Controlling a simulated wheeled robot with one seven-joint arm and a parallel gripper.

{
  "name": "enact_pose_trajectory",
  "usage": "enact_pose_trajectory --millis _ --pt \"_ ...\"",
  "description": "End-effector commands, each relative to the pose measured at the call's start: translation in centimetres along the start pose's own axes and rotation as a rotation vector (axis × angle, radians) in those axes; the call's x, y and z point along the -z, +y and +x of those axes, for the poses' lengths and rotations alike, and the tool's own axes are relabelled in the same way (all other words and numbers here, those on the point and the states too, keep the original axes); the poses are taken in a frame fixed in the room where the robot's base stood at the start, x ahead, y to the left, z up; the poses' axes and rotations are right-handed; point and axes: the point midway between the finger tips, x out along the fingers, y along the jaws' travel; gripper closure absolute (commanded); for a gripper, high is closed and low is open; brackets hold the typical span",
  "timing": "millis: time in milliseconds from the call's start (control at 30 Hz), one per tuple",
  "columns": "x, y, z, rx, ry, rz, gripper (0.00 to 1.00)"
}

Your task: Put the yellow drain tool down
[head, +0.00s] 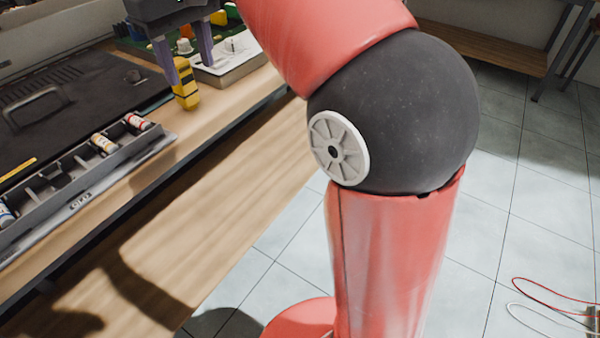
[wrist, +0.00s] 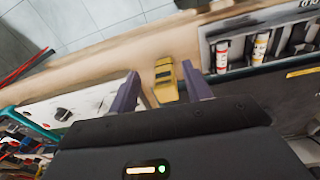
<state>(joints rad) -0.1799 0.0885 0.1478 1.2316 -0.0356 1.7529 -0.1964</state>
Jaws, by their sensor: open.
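The yellow drain tool (head: 186,84), with dark bands, stands on the wooden bench top near its front edge in the head view. In the wrist view the yellow drain tool (wrist: 166,80) lies between the two purple fingers, with a gap on either side. My gripper (head: 186,62) is open around the upper part of the tool in the head view. My gripper also shows in the wrist view (wrist: 160,88), its fingers spread apart. The tool's top is partly hidden by a finger in the head view.
A grey tray (head: 72,188) with several small bottles lies to the left on the bench. A white device with knobs (head: 236,62) stands just right of the tool. A black case (head: 60,100) lies behind the tray. The bench edge is close to the tool.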

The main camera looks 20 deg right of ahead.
Motion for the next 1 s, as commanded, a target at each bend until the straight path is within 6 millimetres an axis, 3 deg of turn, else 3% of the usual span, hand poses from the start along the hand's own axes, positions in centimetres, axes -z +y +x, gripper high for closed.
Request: enact_pose_trajectory --millis 167,400,500,700,1000 --pt "-6.8 1.3 2.9 -0.054 0.117 0.153 0.51" --pt "-16.2 1.9 10.4 -0.097 0.283 0.363 0.51" --pt "-19.2 1.8 13.6 -0.105 0.341 0.429 0.51" --pt "-22.2 1.3 17.5 -0.109 0.403 0.501 0.51" --pt "-22.5 1.3 18.0 -0.109 0.410 0.509 0.51"
